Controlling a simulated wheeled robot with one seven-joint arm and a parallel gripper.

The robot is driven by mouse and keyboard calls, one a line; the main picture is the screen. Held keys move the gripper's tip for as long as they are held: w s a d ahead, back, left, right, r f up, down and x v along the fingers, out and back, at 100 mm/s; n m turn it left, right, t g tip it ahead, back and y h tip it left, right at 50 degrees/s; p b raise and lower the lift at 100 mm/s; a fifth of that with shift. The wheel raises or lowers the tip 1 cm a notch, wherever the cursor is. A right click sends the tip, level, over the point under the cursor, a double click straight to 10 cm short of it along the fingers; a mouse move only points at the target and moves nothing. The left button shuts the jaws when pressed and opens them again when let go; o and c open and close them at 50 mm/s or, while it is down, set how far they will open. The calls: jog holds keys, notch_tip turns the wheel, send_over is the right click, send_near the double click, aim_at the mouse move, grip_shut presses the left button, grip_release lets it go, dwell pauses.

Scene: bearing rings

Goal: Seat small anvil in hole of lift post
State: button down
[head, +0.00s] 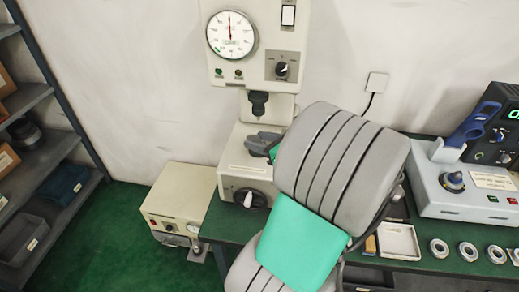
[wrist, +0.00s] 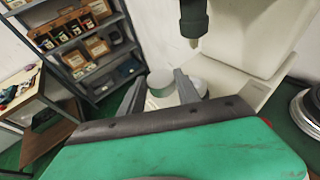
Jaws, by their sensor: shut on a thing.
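My gripper (wrist: 160,90) is shut on a small grey cylinder, the small anvil (wrist: 159,80), which sits between the two dark fingertips in the wrist view. A pale round top, which looks like the lift post (wrist: 198,86), shows partly behind the right finger, beside the anvil. Its hole cannot be made out. In the head view my gripper (head: 262,142) is over the press base, just below the dark press ram (head: 258,103). The anvil and the post cannot be told apart there, as my fingers and arm cover that area.
The press (head: 244,166) has a dial gauge (head: 231,35) above. A grey device (head: 455,192) and several bearing rings (head: 468,250) lie right on the green bench. A white tray (head: 399,241) is nearer. Shelves (head: 40,140) stand left. The ram (wrist: 193,18) hangs close above my fingers.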

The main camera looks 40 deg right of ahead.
jog(key=shift+w+d+f, duration=0.3)
jog(key=shift+w+d, duration=0.45)
jog(key=shift+d, duration=0.25)
jog(key=shift+w+d+f, duration=0.3)
jog(key=shift+w+d, duration=0.5)
jog(key=shift+d, duration=0.2)
jog(key=shift+w+d+f, duration=0.3)
jog(key=shift+w+d, duration=0.45)
jog(key=shift+d, duration=0.25)
jog(key=shift+s+p, duration=0.15)
jog(key=shift+p, duration=1.2)
jog(key=shift+f, duration=1.35)
jog(key=c, duration=0.8)
grip_release()
jog(key=shift+f, duration=0.1)
